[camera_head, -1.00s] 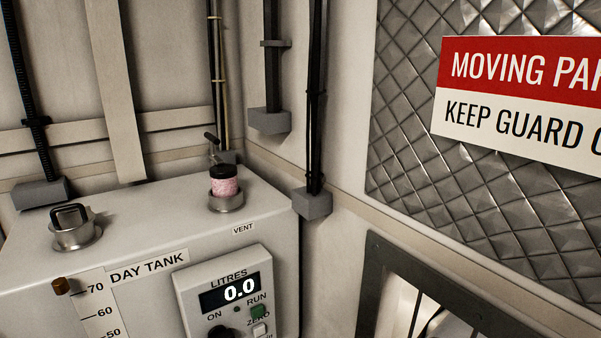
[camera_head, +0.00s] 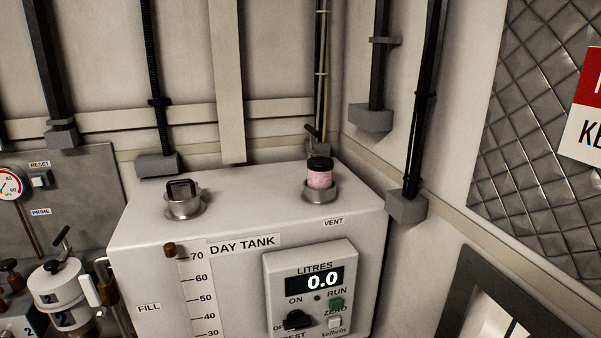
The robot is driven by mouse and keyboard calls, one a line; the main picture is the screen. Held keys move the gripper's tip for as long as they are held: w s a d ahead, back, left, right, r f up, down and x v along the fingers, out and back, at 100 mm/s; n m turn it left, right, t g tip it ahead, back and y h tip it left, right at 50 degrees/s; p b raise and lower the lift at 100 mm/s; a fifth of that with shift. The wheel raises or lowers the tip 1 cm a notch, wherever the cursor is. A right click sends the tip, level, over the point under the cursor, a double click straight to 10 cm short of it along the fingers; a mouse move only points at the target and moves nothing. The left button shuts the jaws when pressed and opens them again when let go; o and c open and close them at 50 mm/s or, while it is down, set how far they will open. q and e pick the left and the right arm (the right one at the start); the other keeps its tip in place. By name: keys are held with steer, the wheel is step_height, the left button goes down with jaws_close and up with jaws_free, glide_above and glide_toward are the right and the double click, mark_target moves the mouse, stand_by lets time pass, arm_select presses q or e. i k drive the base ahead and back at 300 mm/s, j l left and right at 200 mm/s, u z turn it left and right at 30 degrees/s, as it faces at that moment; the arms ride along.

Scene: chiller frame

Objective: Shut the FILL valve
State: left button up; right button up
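A FILL label (camera_head: 149,307) is on the left front of the white day tank (camera_head: 240,187). To its left, pipework (camera_head: 112,296) runs down along the tank's side. I cannot make out the FILL valve's handle for sure. A black lever (camera_head: 61,238) stands at an angle above a white canister marked 2 (camera_head: 58,288); I cannot tell which part it belongs to. Neither of my grippers is in view.
A metal cap (camera_head: 183,200) and a pink-and-black vent piece (camera_head: 319,178) stand on the tank top. A gauge (camera_head: 10,184) and a grey panel with RESET and PRIME labels (camera_head: 75,190) are at left. A diamond-patterned guard (camera_head: 540,130) is at right.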

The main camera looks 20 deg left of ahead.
mark_target(85, 280)
steer(key=k+u, duration=0.15)
steer(key=u, duration=1.5)
